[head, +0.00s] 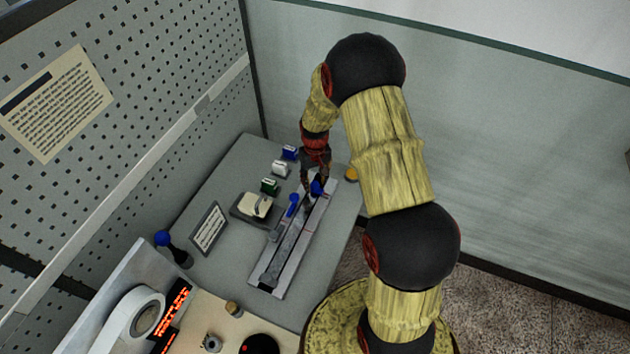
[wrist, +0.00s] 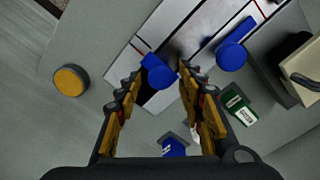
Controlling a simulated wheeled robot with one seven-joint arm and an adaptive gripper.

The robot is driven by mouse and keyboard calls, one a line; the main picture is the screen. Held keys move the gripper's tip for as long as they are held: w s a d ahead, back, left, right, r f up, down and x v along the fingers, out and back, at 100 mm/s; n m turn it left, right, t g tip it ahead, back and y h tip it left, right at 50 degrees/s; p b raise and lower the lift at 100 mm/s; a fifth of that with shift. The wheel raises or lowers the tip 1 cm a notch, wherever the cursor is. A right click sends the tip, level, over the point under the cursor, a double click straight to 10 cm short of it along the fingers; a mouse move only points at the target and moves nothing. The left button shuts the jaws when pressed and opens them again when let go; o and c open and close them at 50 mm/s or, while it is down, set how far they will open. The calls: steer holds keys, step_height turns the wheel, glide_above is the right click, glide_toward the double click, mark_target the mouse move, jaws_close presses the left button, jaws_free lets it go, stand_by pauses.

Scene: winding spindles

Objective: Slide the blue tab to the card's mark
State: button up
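A long pale metal track (head: 268,281) with a dark slot lies on the grey table. A blue tab (head: 316,188) stands at its far end; it also shows in the wrist view (wrist: 158,72). A second blue piece (head: 293,204) is at the track's left side, also in the wrist view (wrist: 231,54). A small card (head: 209,228) with print too small to read leans left of the track. My gripper (head: 314,184) is over the far end. In the wrist view my gripper (wrist: 160,77) is open, its fingertips on either side of the first blue tab, contact unclear.
A cream-topped device (head: 256,206), a green block (head: 269,186), a white block (head: 280,169) and a blue block (head: 290,153) stand left of the track. A yellow button (head: 352,174) is right of the far end. A blue-knobbed lever (head: 163,239) stands at the left.

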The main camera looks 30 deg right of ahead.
mark_target(315, 184)
stand_by(0.3)
step_height(315, 184, up, 12)
stand_by(0.5)
stand_by(0.4)
steer(key=s+a+r+t+b, duration=0.2)
steer(key=s+a+r+b, duration=0.1)
steer(key=s, duration=0.5)
steer(key=s+a+r+n+t+b, duration=0.1)
steer(key=s+a+r+b, duration=0.3)
steer(key=s, duration=0.4)
steer(key=s+a+r+t+b, duration=0.2)
steer(key=s+a+r+b, duration=0.2)
steer(key=s, duration=0.5)
step_height(315, 184, up, 4)
steer(key=shift+a+f+t, duration=0.2)
steer(key=shift+a+t, duration=0.1)
steer(key=shift+a, duration=0.65)
steer(key=shift+o, duration=0.2)
steer(key=shift+r, duration=0.1)
stand_by(1.8)
